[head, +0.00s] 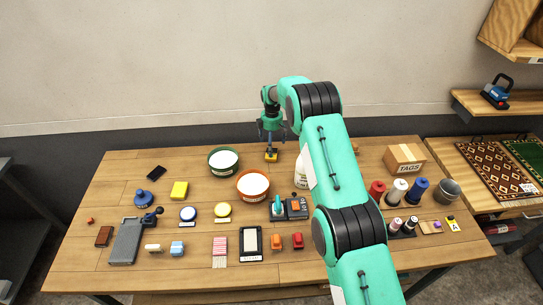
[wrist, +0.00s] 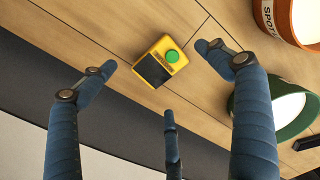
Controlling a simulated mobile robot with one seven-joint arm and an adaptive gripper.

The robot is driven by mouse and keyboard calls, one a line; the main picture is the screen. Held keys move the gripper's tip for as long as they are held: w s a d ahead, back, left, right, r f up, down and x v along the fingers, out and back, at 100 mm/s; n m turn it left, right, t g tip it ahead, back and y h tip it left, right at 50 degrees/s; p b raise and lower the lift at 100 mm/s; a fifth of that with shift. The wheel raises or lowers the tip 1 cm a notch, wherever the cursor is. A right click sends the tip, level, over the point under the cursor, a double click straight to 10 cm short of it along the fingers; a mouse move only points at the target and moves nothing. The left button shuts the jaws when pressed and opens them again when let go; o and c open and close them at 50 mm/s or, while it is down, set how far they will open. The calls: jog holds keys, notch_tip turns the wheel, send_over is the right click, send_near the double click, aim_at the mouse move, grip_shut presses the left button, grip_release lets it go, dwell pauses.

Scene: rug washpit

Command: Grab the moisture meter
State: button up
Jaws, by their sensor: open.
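The moisture meter looks to be a small yellow box with a dark screen and a green round button. In the wrist view the meter (wrist: 161,60) lies on the wooden table between my fingertips, beyond them. In the head view the meter (head: 271,156) is near the table's back edge, just below my gripper (head: 271,138). My gripper is open and empty, with its dark blue fingers spread and pointing down above the meter. They do not appear to touch it. The whole top of the meter shows in the wrist view.
A green tub (head: 223,160) and an orange tub (head: 253,185) stand left and in front of the meter. A white bottle (head: 301,174) stands to the right, partly hidden by my arm. A cardboard tags box (head: 405,158) is farther right. The table just around the meter is clear.

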jog(key=shift+f, duration=0.15)
jog(key=shift+w+f, duration=0.1)
jog(key=shift+f, duration=2.35)
jog(key=c, duration=1.8)
jog(key=shift+o, duration=0.2)
jog(key=shift+r, duration=0.15)
notch_tip(320, 180, up, 10)
